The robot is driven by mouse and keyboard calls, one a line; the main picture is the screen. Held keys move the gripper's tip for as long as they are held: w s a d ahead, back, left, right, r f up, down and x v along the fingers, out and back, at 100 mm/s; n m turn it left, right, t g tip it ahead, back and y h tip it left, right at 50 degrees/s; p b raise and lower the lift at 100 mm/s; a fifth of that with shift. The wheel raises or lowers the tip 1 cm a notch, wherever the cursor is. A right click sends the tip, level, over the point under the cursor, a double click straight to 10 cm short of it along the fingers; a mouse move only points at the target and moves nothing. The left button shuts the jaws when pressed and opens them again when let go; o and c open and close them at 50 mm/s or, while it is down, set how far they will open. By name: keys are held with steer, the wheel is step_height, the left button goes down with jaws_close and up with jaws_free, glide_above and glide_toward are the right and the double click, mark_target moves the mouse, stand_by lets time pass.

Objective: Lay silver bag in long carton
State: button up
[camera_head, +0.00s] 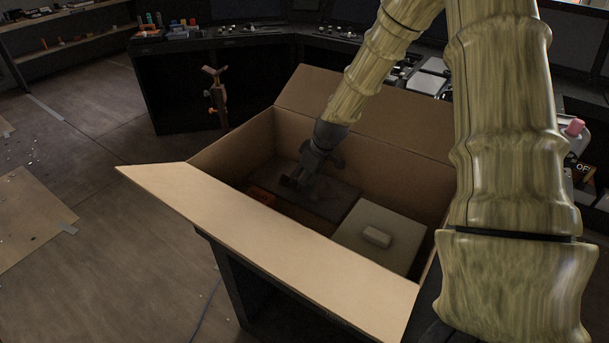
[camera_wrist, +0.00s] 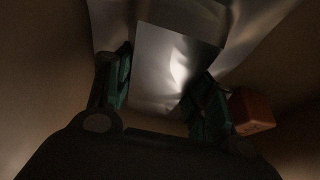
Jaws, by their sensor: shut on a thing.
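The long carton (camera_head: 240,222) stands open with its flaps spread. My gripper (camera_head: 292,183) reaches down inside it, left of the middle. In the wrist view my gripper (camera_wrist: 163,92) has a shiny silver bag (camera_wrist: 158,60) between its green-padded fingers and is shut on it. The bag's silver surface also spreads beyond the fingertips. In the head view a dark, flat surface (camera_head: 330,198) lies under and beside my gripper; it looks like the bag in shadow. I cannot tell whether the bag rests fully on the carton's floor.
A pale, lidded box (camera_head: 382,236) fills the carton's right end. An orange thing (camera_head: 262,196) lies at the left inside the carton; an orange-red block (camera_wrist: 252,111) shows beside the right finger in the wrist view. Consoles (camera_head: 300,42) stand behind the carton.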

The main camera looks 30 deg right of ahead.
steer(key=o, duration=1.2)
steer(key=shift+o, duration=0.2)
steer(key=o, duration=0.5)
step_height(320, 180, up, 19)
steer(key=p, duration=1.3)
steer(key=shift+f, duration=0.1)
